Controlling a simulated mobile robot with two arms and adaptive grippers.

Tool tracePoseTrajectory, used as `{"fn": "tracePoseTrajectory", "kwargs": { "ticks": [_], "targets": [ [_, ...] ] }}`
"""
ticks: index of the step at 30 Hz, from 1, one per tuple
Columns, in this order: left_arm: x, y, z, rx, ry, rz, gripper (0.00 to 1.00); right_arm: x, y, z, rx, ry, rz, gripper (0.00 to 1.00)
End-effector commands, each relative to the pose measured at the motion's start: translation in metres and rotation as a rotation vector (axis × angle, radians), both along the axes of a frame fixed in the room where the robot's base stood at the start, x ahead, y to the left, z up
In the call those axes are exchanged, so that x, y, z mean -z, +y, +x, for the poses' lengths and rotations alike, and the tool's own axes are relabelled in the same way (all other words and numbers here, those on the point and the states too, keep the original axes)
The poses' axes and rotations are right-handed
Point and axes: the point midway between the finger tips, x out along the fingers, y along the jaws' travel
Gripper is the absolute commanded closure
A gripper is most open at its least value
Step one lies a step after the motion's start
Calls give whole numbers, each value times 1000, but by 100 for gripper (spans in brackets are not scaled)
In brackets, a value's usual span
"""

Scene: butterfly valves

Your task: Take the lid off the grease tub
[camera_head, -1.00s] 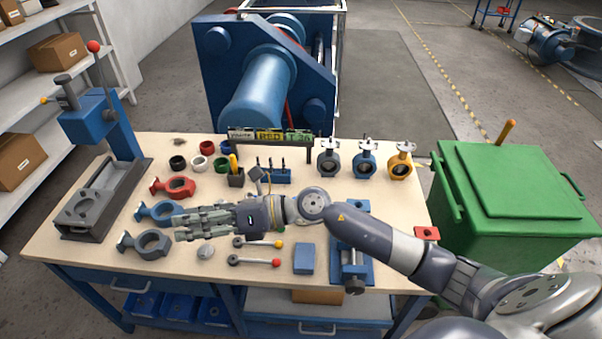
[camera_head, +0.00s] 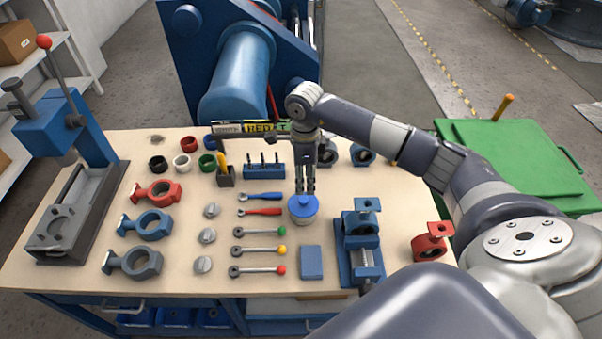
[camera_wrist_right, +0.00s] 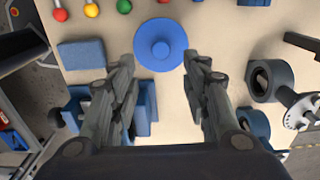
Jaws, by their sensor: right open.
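The grease tub (camera_head: 304,218) is a pale tub standing on the bench in the head view, right of the lever handles. Its round blue lid (camera_head: 303,204) with a centre knob sits on top. The lid also shows from above in the right wrist view (camera_wrist_right: 160,46). My right gripper (camera_head: 306,190) points down just above and behind the lid in the head view. Its fingers (camera_wrist_right: 160,68) are spread and empty in the wrist view, with the lid just beyond the fingertips. My left gripper is not in view.
A blue block (camera_head: 311,262) and a blue vise (camera_head: 360,245) stand near the tub. Several lever handles (camera_head: 258,250) lie left of it. A rack of tools (camera_head: 264,170) and valve bodies (camera_head: 362,155) stand behind. A blue press (camera_head: 85,150) is at the bench's left.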

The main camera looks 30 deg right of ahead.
Motion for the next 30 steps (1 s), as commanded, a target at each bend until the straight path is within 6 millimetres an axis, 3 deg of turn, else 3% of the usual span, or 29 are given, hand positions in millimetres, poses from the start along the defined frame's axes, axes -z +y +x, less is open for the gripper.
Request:
{"fn": "tracePoseTrajectory", "kwargs": {
  "ticks": [3,6,18,30],
  "targets": [
    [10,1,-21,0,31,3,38,13,0,0,1,1,2,57],
    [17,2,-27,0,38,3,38,25,1,0,2,0,2,57],
    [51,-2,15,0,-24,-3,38,73,1,1,1,-2,3,57],
    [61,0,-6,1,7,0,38,83,1,1,1,-2,3,57]
  ]
}}
